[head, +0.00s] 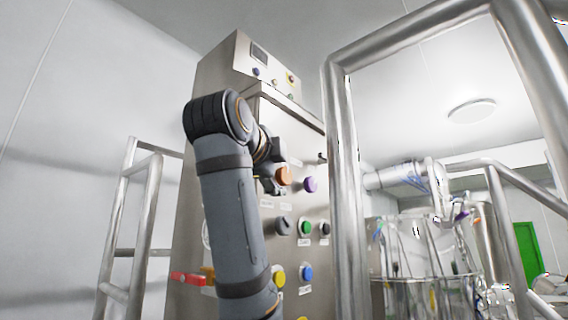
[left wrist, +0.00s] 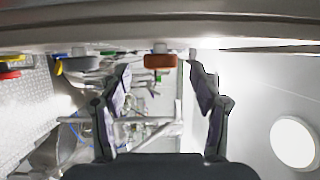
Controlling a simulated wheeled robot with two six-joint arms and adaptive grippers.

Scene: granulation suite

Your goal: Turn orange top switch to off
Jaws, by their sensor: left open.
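The orange switch (head: 284,176) is a round knob in the upper part of the steel cabinet's front panel. My left gripper (head: 266,172) is at the panel just left of it, and my arm hides part of the cabinet. In the left wrist view the orange switch (left wrist: 160,61) shows ahead, between the two spread fingers of my left gripper (left wrist: 162,88). The fingers are open, with nothing between their pads that I can make out. Whether a finger touches the knob cannot be told. My right gripper is not in view.
A purple knob (head: 310,184) sits close right of the orange one. Black, green, yellow and blue (head: 306,272) knobs lie lower on the cabinet (head: 222,88). A thick steel rail (head: 345,170) stands right of the panel. Another rail frame (head: 128,230) stands at left.

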